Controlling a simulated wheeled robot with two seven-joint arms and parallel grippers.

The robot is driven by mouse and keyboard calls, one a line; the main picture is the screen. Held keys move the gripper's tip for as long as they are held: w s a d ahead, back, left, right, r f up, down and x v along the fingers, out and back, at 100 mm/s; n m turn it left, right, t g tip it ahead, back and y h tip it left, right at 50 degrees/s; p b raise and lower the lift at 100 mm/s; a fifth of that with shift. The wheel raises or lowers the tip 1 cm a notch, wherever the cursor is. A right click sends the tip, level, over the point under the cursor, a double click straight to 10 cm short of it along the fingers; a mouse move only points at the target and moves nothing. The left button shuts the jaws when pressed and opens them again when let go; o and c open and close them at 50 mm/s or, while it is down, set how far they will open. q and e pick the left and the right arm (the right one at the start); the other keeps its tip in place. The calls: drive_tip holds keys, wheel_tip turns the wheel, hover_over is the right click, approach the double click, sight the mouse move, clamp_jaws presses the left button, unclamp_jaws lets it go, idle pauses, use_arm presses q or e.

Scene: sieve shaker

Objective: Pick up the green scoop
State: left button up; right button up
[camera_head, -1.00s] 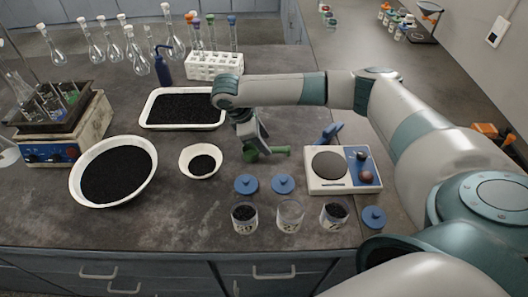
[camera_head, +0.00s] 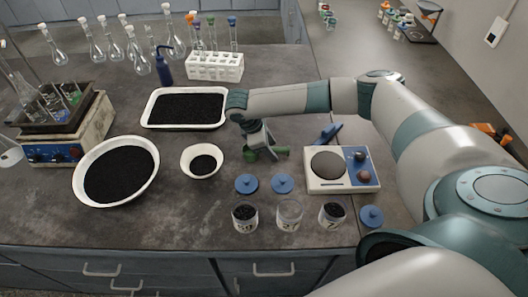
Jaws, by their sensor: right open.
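The green scoop (camera_head: 281,151) lies on the dark bench, right of the small white bowl and left of the balance. My right gripper (camera_head: 258,154) is at the scoop, pointing down over its left part, and hides some of it. The jaws are open. I cannot tell whether the fingers touch the scoop. My left gripper is not in view.
A small white bowl (camera_head: 190,167) with black grains stands left of the gripper, and a white tray (camera_head: 151,122) of black grains behind it. A balance (camera_head: 343,184) is to the right. Blue lids (camera_head: 247,183) and jars (camera_head: 289,214) stand in front.

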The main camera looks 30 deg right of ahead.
clamp_jaws()
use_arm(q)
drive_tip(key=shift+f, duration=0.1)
use_arm(e)
drive_tip(key=shift+r, duration=0.15)
drive_tip(key=shift+r+b, duration=0.3)
drive_tip(key=shift+r, duration=0.3)
wheel_tip(320, 180, up, 2)
drive_tip(key=shift+r+b, duration=0.15)
drive_tip(key=shift+b, duration=0.3)
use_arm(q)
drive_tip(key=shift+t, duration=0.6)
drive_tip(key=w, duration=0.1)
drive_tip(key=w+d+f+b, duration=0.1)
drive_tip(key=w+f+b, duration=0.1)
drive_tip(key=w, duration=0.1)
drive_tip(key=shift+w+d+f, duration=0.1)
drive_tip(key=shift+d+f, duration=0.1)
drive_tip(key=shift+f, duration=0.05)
use_arm(e)
drive_tip(key=s+d+r, duration=0.4)
drive_tip(key=s+r, duration=0.3)
drive_tip(key=s, duration=0.4)
drive_tip(key=shift+r, duration=0.15)
